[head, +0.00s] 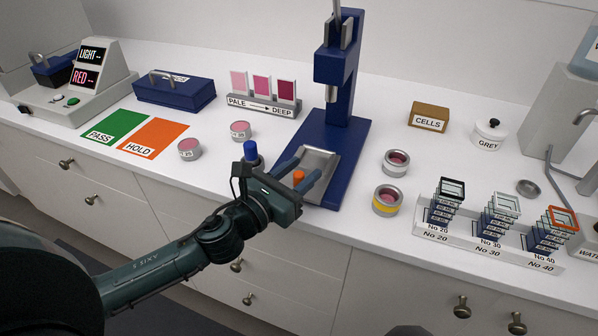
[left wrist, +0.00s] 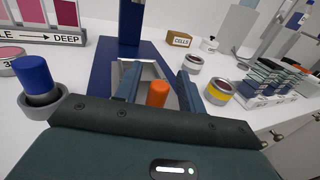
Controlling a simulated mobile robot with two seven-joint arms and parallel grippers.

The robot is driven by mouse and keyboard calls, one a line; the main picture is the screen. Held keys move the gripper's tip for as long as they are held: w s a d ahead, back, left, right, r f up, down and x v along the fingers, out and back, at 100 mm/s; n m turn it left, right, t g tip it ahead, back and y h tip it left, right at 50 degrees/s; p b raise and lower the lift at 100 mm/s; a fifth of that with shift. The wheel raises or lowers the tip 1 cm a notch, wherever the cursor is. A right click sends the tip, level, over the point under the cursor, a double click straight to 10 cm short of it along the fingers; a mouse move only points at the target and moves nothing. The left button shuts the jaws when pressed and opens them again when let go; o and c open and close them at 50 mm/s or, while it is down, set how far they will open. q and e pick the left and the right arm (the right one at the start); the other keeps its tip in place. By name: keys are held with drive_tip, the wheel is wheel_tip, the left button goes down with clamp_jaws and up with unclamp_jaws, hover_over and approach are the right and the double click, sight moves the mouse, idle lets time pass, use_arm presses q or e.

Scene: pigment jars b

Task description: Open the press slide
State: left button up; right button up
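The blue press (head: 340,75) stands at the back middle of the counter. Its silver slide (head: 320,158) lies on the front of the blue base, below the press head, with an orange knob (head: 298,177) at its near end. My left gripper (head: 298,172) is open at the near end of the slide, with one finger on each side of the knob. In the left wrist view the knob (left wrist: 157,94) stands between the spread fingers, with gaps on both sides. The slide (left wrist: 148,70) is partly hidden there by the fingers. My right gripper is not in view.
A blue-topped cylinder in a grey cup (head: 251,152) stands close left of my gripper. Open pigment jars (head: 387,201) stand right of the press. A rack of sieves (head: 487,245) is farther right.

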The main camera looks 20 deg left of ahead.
use_arm(q)
drive_tip(key=b+v, duration=0.4)
drive_tip(key=v, duration=0.9)
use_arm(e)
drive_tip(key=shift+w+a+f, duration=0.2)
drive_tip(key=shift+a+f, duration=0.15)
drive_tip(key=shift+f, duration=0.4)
use_arm(q)
drive_tip(key=shift+s, duration=0.1)
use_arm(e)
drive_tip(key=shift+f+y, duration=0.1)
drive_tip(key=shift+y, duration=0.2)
